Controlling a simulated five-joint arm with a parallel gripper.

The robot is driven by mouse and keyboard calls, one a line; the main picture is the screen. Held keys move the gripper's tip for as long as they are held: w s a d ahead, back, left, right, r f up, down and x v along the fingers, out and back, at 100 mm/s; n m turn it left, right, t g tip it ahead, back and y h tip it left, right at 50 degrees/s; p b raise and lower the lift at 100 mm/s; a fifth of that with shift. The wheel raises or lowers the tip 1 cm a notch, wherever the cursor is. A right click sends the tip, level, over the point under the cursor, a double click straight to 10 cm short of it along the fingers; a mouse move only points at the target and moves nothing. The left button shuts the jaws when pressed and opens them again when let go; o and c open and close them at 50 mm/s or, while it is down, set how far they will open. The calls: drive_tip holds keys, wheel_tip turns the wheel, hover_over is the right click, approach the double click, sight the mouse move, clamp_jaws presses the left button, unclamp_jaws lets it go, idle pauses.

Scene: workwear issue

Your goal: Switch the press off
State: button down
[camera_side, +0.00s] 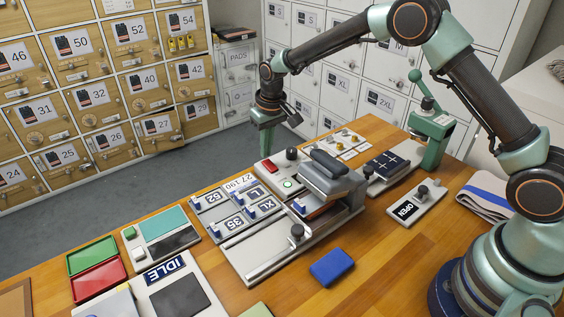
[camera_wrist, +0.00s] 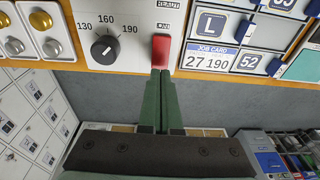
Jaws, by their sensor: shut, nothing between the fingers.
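The press (camera_side: 335,190) stands on the wooden table, a grey machine with a dark handle on top. Its control panel has a red rocker switch (camera_side: 269,166), a round green lamp (camera_side: 287,184) and a black dial (camera_side: 291,153). In the wrist view the red switch (camera_wrist: 161,50) is at upper middle, and the dial (camera_wrist: 104,48) has the marks 130, 160 and 190. My gripper (camera_side: 266,153) points down just behind the switch. In the wrist view its green fingertips (camera_wrist: 160,74) are together and empty, at the switch's lower edge. I cannot tell whether they touch it.
Size tags (camera_side: 235,208) and a job card reading 27 190 (camera_wrist: 209,60) lie beside the panel. Gold and silver studs (camera_wrist: 44,30) are on the dial's other side. Numbered lockers stand behind; grey floor lies between.

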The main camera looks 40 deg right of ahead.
sight(267, 162)
drive_tip(key=shift+f, duration=1)
idle(0.8)
drive_tip(key=shift+r, duration=3.5)
